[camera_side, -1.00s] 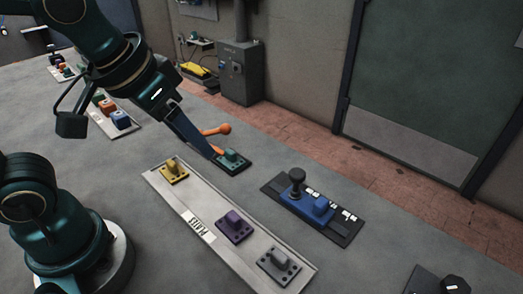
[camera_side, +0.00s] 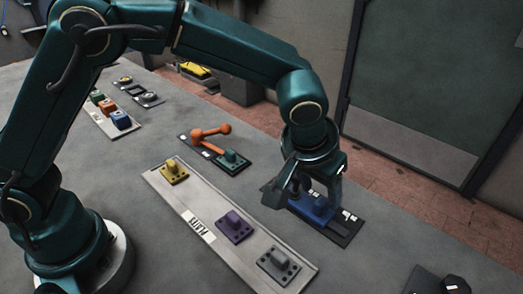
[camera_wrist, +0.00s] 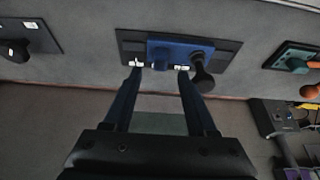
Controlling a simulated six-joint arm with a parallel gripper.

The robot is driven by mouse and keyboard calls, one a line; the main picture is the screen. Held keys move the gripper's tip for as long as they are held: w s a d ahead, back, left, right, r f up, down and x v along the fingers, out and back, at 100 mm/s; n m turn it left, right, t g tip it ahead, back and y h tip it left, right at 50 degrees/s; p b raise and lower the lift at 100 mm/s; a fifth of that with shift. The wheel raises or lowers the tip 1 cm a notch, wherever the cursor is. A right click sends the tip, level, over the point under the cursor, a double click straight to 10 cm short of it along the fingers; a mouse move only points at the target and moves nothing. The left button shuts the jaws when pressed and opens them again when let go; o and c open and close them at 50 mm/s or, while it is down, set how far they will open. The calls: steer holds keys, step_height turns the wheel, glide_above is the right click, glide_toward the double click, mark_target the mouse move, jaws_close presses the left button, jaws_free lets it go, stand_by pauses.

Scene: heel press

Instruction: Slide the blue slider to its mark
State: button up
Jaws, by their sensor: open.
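The blue slider (camera_side: 318,210) sits on a dark rail plate (camera_side: 341,234); the slider also shows in the wrist view (camera_wrist: 178,47). White marks (camera_wrist: 136,64) line the plate's edge. My gripper (camera_side: 309,192) is over the slider, pointing down, and partly hides it in the side view. In the wrist view my gripper (camera_wrist: 159,71) is open, its two fingers apart with nothing seen between their tips. I cannot tell whether a finger touches the slider.
A pale tray (camera_side: 204,216) with yellow, purple and grey plates lies in front. A teal block with an orange lever (camera_side: 212,140) stands to the left. A dark plate with a black knob (camera_side: 441,283) is at the lower right. Bare grey table lies between.

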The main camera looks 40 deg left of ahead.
mark_target(321, 202)
steer(key=shift+x, duration=2.1)
jaws_close()
